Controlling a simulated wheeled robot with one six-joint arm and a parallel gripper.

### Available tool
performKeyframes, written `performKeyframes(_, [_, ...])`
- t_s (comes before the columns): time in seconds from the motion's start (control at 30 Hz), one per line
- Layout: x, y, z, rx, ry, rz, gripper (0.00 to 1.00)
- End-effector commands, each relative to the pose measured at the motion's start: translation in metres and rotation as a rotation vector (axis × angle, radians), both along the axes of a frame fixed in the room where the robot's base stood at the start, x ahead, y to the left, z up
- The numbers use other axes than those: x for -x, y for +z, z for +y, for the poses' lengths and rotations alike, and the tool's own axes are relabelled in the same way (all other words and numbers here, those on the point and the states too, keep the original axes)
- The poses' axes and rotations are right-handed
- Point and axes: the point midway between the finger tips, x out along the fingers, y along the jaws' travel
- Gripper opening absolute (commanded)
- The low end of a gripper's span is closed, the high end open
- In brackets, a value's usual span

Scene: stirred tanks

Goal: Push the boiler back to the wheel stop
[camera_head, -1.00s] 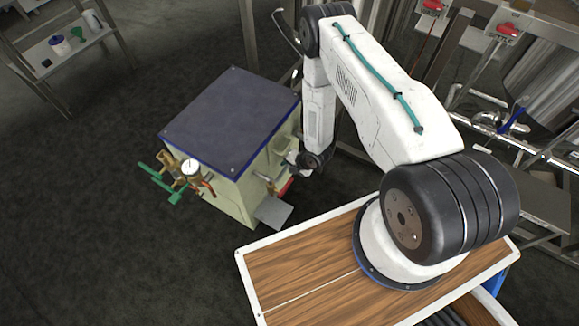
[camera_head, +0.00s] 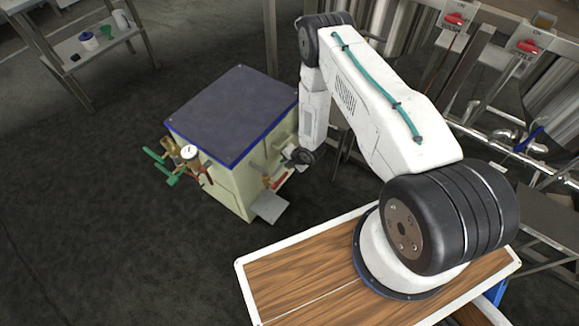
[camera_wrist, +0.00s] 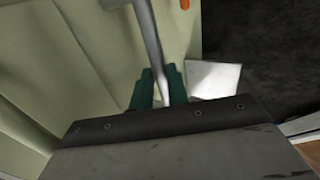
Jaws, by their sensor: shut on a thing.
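The boiler (camera_head: 232,108) is a cream box with a dark blue lid, standing on the dark floor left of my arm. A round gauge and green-handled valves (camera_head: 190,153) stick out of its near left side. My gripper (camera_head: 291,162) is at its right side, small and partly hidden in the head view. In the wrist view my green fingers (camera_wrist: 157,88) are shut on a grey metal bar handle (camera_wrist: 150,40) in front of the boiler's cream side (camera_wrist: 60,60). I cannot make out a wheel stop.
A pale plate (camera_head: 270,207) juts out at the boiler's foot. A shelf (camera_head: 95,47) with small containers stands at the back left. Metal frames, pipes and red switches (camera_head: 455,20) fill the right and back. The floor left of the boiler is open.

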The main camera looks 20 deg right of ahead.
Motion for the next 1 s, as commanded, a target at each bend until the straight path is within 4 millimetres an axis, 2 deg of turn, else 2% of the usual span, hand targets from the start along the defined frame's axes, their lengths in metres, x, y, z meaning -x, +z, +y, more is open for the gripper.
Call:
performKeyframes(0.03, [-0.012, 0.005, 0.001, -0.002, -0.002, -0.022, 0.0])
performKeyframes(0.27, [-0.012, 0.005, 0.001, -0.001, -0.002, -0.023, 0.0])
performKeyframes(0.3, [-0.012, 0.005, 0.001, -0.001, -0.002, -0.023, 0.19])
performKeyframes(0.37, [-0.012, 0.005, 0.001, -0.001, -0.002, -0.023, 0.36])
performKeyframes(0.4, [-0.012, 0.004, 0.001, -0.001, -0.002, -0.022, 0.38])
performKeyframes(0.73, [-0.006, 0.007, -0.001, 0.0, -0.004, -0.014, 0.38])
performKeyframes(1.0, [0.015, 0.043, -0.013, 0.0, -0.002, -0.014, 0.38])
